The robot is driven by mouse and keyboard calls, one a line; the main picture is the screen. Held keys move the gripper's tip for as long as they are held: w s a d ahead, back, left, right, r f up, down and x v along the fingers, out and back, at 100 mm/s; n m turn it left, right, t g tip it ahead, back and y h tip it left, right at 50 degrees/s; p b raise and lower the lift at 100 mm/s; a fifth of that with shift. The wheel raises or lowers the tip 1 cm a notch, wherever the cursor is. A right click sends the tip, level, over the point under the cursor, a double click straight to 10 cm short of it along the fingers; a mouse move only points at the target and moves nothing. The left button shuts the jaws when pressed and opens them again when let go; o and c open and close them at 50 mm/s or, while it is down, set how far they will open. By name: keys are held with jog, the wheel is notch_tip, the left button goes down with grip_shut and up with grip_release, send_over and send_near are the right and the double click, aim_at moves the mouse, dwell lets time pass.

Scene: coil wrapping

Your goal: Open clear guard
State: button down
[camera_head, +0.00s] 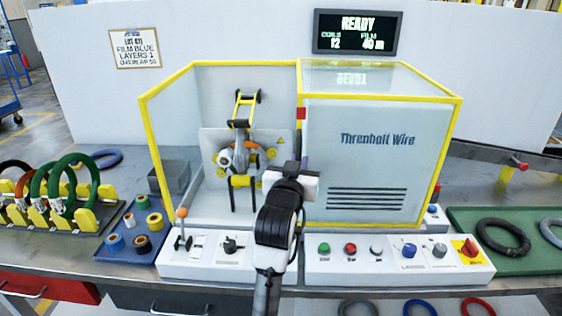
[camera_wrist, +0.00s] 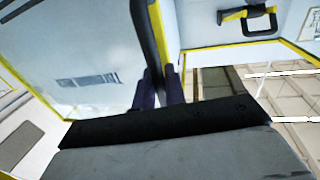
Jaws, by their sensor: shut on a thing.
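The clear guard (camera_head: 380,80) is a see-through cover with yellow edges. In the head view it surrounds the white cabinet on the right side of the machine. The left bay, with the winding parts (camera_head: 240,155), shows no yellow bar across its front. My gripper (camera_head: 303,166) is at the boundary between bay and cabinet. In the wrist view its dark fingers (camera_wrist: 160,88) are shut on a dark upright bar (camera_wrist: 150,35) beside a yellow edge, seemingly the guard's handle. My wrist hides the lower part of this boundary in the head view.
A control panel with buttons (camera_head: 400,255) and a lever (camera_head: 182,225) stand along the front. A blue tray of tape rolls (camera_head: 115,245) and a rack of coils (camera_head: 50,200) are left. A screen (camera_head: 355,32) reads READY.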

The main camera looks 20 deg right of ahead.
jog(key=shift+d, duration=0.25)
jog(key=c, duration=1.6)
grip_release()
jog(key=shift+o, duration=0.2)
jog(key=shift+s+a, duration=0.1)
jog(key=shift+s, duration=0.05)
